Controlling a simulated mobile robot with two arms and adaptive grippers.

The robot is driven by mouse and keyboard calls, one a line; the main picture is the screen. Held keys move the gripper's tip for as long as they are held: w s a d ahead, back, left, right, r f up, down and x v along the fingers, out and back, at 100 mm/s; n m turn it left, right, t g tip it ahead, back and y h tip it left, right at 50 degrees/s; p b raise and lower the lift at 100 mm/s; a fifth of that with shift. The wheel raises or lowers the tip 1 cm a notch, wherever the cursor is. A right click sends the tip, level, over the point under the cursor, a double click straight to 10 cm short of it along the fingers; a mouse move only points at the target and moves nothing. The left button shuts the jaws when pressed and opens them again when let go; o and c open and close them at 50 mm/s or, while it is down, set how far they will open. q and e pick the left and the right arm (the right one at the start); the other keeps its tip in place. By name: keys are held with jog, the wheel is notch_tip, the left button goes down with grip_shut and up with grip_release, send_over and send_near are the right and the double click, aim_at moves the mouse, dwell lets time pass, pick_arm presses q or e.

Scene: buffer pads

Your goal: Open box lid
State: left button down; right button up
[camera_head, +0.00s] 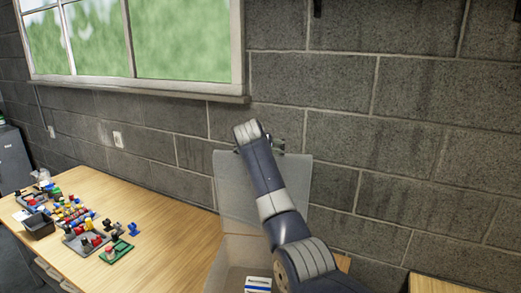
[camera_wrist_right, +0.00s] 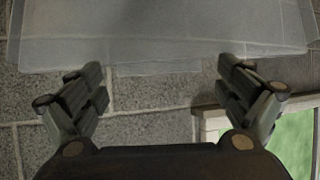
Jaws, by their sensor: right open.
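The box (camera_head: 227,255) stands on the table at the bottom centre of the head view, partly hidden by my right arm. Its pale, see-through lid (camera_head: 232,178) stands up, raised in front of the block wall. My right gripper (camera_head: 262,147) is at the lid's top edge, mostly hidden behind its own wrist. In the right wrist view the gripper (camera_wrist_right: 162,77) is open, with nothing held between its fingers. The lid (camera_wrist_right: 160,38) spans the top of that view, its edge close to the fingertips. Contact cannot be told. My left gripper is not in view.
A small white and blue item (camera_head: 258,284) shows inside the box. Several coloured parts and a dark bin (camera_head: 39,224) lie on the wooden table (camera_head: 165,215) at left. The block wall (camera_head: 400,150) and window sill (camera_head: 150,90) stand close behind.

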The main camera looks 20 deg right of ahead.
jog(key=v, duration=1.2)
jog(key=shift+f, duration=0.2)
